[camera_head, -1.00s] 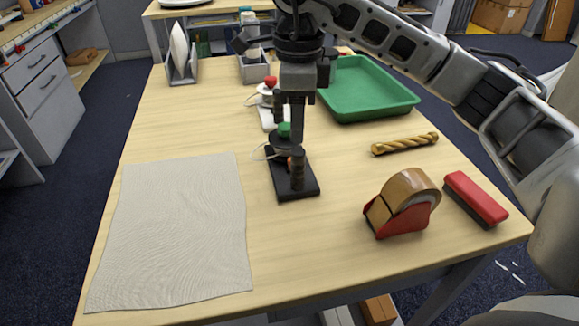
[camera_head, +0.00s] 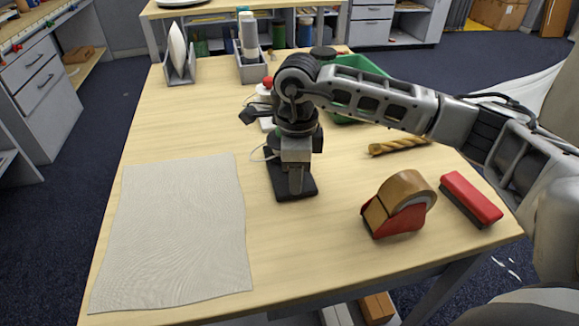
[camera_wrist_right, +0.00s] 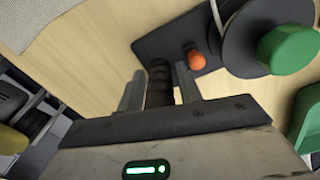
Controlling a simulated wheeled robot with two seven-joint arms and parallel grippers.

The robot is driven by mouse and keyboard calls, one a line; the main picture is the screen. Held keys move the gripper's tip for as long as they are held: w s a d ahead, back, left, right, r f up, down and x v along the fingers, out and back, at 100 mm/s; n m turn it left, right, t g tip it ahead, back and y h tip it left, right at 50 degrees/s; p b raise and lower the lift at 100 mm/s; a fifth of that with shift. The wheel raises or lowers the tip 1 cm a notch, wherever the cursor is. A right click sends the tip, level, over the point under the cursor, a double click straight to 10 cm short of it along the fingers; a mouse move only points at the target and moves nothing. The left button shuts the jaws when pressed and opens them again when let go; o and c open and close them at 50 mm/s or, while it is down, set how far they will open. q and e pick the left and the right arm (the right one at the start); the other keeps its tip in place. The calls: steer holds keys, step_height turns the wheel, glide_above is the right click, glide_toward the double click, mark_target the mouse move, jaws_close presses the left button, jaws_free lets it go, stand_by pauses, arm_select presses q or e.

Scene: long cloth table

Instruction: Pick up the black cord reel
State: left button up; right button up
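The black cord reel has a flat black base (camera_head: 294,194), largely hidden under my right arm in the head view. In the right wrist view its round reel (camera_wrist_right: 240,45) with a green knob (camera_wrist_right: 288,50) is at the upper right, beside an orange knob (camera_wrist_right: 196,60). A dark upright grip (camera_wrist_right: 158,85) stands between the two fingers of my right gripper (camera_wrist_right: 157,78). The fingers are open, with a narrow gap seeming to show on each side of the grip. In the head view the right gripper (camera_head: 295,182) points down over the base. My left gripper is out of view.
A white reel with a red knob (camera_head: 268,82) stands just behind. A green tray (camera_head: 360,65), a rope piece (camera_head: 398,147), a tape dispenser (camera_head: 399,205) and a red block (camera_head: 470,198) lie to the right. A grey cloth (camera_head: 175,235) lies at left.

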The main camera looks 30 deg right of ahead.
jaws_close()
steer(key=shift+r, duration=0.1)
